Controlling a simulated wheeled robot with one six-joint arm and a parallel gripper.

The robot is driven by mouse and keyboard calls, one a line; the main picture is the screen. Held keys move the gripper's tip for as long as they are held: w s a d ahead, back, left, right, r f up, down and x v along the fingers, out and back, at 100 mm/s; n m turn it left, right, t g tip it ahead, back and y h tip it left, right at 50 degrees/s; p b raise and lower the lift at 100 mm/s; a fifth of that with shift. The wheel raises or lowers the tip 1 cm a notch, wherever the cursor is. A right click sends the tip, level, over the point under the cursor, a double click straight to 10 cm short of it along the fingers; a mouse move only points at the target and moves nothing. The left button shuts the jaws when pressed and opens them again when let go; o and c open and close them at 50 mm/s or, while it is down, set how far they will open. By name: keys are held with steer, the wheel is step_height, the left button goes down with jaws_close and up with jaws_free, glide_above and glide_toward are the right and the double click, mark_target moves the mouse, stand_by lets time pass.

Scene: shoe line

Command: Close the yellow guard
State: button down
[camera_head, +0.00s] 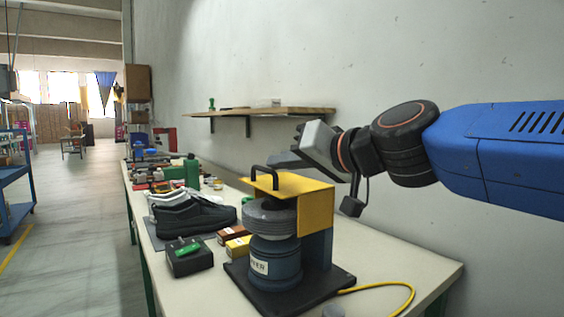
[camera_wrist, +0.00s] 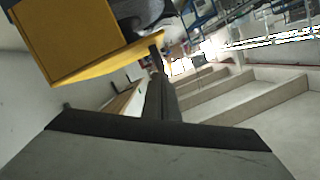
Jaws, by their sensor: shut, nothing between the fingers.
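The yellow guard (camera_head: 316,208) sits on a blue machine with a dark base. It has a flat top, a side panel at the right and a black loop handle (camera_head: 265,172) on top. A grey ribbed wheel (camera_head: 270,218) shows under its open front. My gripper (camera_head: 284,161) is just behind and above the guard's top, shut and empty; whether it touches the guard I cannot tell. In the wrist view the guard (camera_wrist: 75,38) fills the upper left, and my gripper's dark fingers (camera_wrist: 157,68) are together beside its edge.
A yellow cable (camera_head: 400,287) curls at the right. A wooden wall shelf (camera_head: 262,112) is behind my gripper.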

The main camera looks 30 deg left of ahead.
steer(key=shift+f, duration=0.25)
steer(key=r, duration=0.1)
steer(key=w+d+r, duration=0.1)
steer(key=w+r, duration=0.1)
steer(key=r, duration=0.1)
steer(key=shift+d, duration=0.15)
steer(key=v, duration=0.9)
steer(key=shift+d, duration=0.25)
steer(key=w+d+f+m+t+h, duration=0.15)
steer(key=d+f+h, duration=0.25)
steer(key=d+f, duration=0.85)
steer(key=w+d+f+m+t+h, duration=0.1)
steer(key=w+d+f+m+h, duration=0.25)
steer(key=d+f, duration=0.9)
steer(key=s+d+f+m+g+h, duration=0.1)
steer(key=s+d+f+h, duration=0.2)
steer(key=s+d+f, duration=0.3)
steer(key=s+d+f+m+h, duration=0.2)
steer(key=s+d+f+h, duration=0.2)
steer(key=d+f, duration=1)
steer(key=s+d, duration=0.3)
steer(key=d, duration=0.2)
steer(key=shift+d+m+g, duration=0.25)
steer(key=shift+m+g, duration=0.05)
steer(key=shift+g, duration=0.05)
steer(key=shift+h, duration=0.25)
